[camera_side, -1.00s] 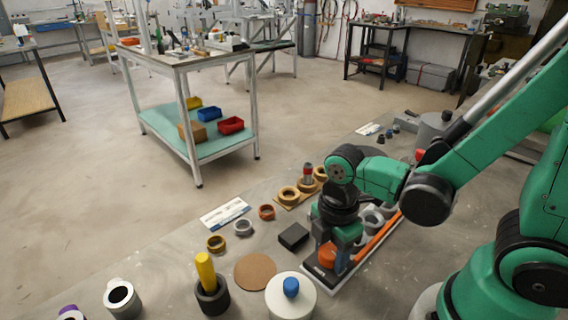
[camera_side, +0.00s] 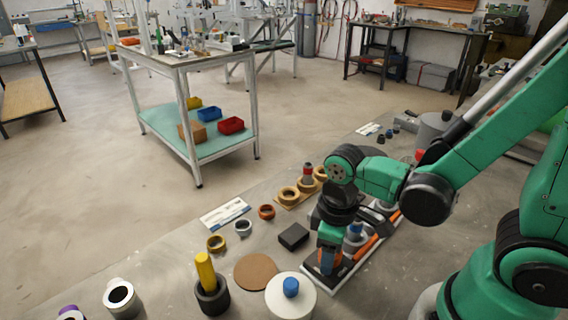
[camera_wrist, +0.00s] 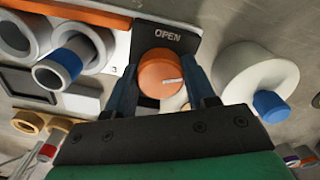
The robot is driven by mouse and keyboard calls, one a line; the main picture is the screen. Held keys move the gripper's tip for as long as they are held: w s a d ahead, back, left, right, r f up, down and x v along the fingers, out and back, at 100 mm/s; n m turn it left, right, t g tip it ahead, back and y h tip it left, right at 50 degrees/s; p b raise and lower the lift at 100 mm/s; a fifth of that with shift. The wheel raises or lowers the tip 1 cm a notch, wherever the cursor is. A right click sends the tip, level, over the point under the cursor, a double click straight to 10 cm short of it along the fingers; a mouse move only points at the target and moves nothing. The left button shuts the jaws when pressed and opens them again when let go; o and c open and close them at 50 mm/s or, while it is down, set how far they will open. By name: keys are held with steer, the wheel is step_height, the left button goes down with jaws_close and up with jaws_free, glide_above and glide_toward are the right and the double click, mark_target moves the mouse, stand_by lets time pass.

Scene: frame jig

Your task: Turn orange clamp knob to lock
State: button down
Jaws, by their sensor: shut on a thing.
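The orange clamp knob (camera_wrist: 160,74) sits on a dark plate (camera_wrist: 168,38) marked OPEN in the wrist view. A pale pointer line on the knob points to the right. My gripper (camera_wrist: 166,82) has one finger on each side of the knob and is shut on it. In the side view my gripper (camera_side: 328,262) is low over the near end of the jig base (camera_side: 312,281), and its fingers hide most of the knob there. An orange bar (camera_side: 377,238) runs along the jig behind it.
A white disc with a blue peg (camera_side: 291,288) stands close beside the jig's near end. A black block (camera_side: 293,236), a brown disc (camera_side: 256,271) and a yellow peg in a dark cup (camera_side: 205,270) lie left.

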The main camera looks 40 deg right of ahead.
steer(key=m, duration=0.4)
steer(key=shift+m, duration=0.3)
stand_by(0.4)
steer(key=shift+c, duration=1.4)
jaws_free()
steer(key=shift+r, duration=0.15)
steer(key=shift+r, duration=2.7)
steer(key=w+d+r+t, duration=0.3)
steer(key=w+r+t, duration=0.1)
steer(key=t, duration=0.3)
steer(key=shift+w+d+r, duration=0.25)
steer(key=shift+w+r, duration=0.1)
steer(key=shift+r, duration=0.3)
